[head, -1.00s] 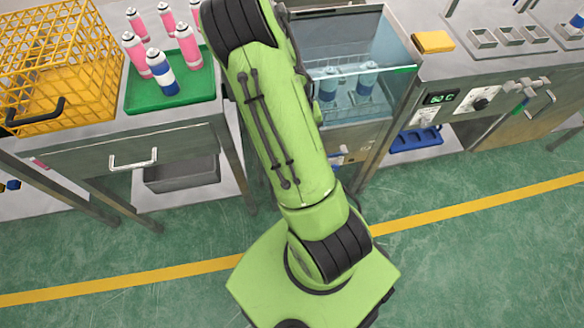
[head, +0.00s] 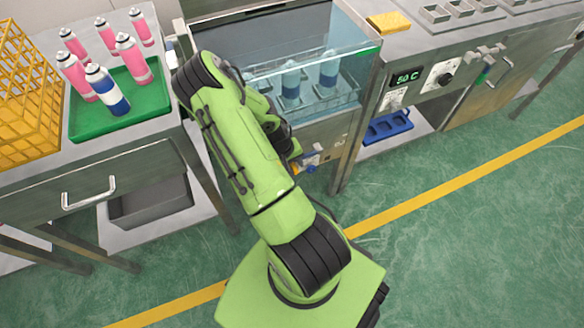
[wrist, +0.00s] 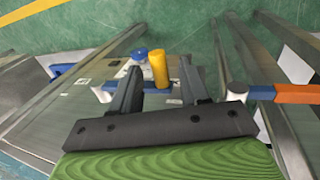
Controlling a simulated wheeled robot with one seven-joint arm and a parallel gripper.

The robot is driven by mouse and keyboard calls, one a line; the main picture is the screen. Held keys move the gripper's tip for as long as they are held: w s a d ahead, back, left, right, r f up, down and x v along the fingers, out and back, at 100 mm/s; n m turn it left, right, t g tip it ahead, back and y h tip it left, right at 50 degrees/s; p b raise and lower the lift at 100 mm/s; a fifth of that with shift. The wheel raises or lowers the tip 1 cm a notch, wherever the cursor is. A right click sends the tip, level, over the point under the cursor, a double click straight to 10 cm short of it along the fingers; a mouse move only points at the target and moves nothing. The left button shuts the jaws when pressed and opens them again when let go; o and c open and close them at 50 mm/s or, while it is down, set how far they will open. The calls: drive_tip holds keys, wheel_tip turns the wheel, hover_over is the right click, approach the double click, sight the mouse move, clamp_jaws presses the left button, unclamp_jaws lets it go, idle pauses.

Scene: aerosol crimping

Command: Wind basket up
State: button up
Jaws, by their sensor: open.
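The basket (head: 345,101) sits inside the glass-walled water bath (head: 250,32), with blue-and-white cans (head: 291,82) standing in it. Below the bath, on its front, are a yellow grip (head: 296,168) and a blue knob (head: 312,169), partly hidden by my arm. In the wrist view the yellow grip (wrist: 158,70) stands between the fingertips of my gripper (wrist: 160,77), with the blue knob (wrist: 140,55) just left of it. My gripper is open, its fingers apart on either side of the grip. Contact cannot be told. In the head view my arm hides the fingers.
A green tray (head: 150,108) with pink cans (head: 128,57) and one blue-and-white can stands left, beside a yellow crate (head: 25,100). A panel reading 50 C (head: 407,77) is right. An orange-and-blue bar (wrist: 290,93) lies right in the wrist view. The floor in front is clear.

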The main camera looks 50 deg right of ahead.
drive_tip(key=shift+f, duration=0.2)
clamp_jaws()
drive_tip(key=shift+s+d+r, duration=0.1)
